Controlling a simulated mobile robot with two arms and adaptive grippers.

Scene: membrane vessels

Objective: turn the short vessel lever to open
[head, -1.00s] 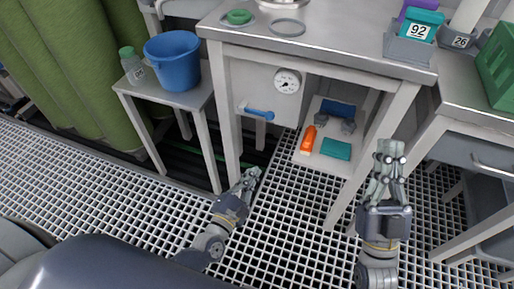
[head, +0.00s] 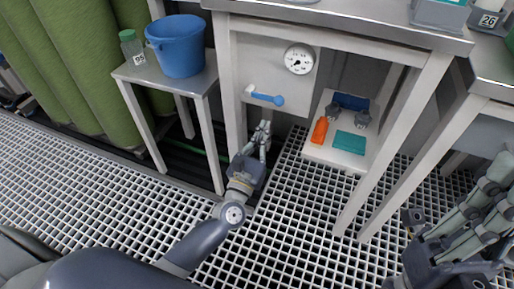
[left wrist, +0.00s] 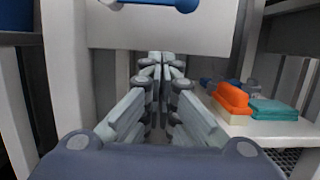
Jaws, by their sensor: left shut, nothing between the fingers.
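In the left wrist view part of the blue lever (left wrist: 182,4) shows at the top edge. My left gripper (head: 262,128) is shut and empty, just below the lever and apart from it. It also shows in the left wrist view (left wrist: 160,58), pointing at the panel's lower edge. My right gripper (head: 505,160) is at the right edge, partly cut off; its fingertips are unclear.
A round gauge (head: 299,59) sits right of the lever. A low shelf (head: 334,158) holds an orange item (head: 320,130) and a teal block (head: 350,143). A blue bucket (head: 179,48) and a bottle (head: 132,47) stand on a side table. Table legs flank my left gripper.

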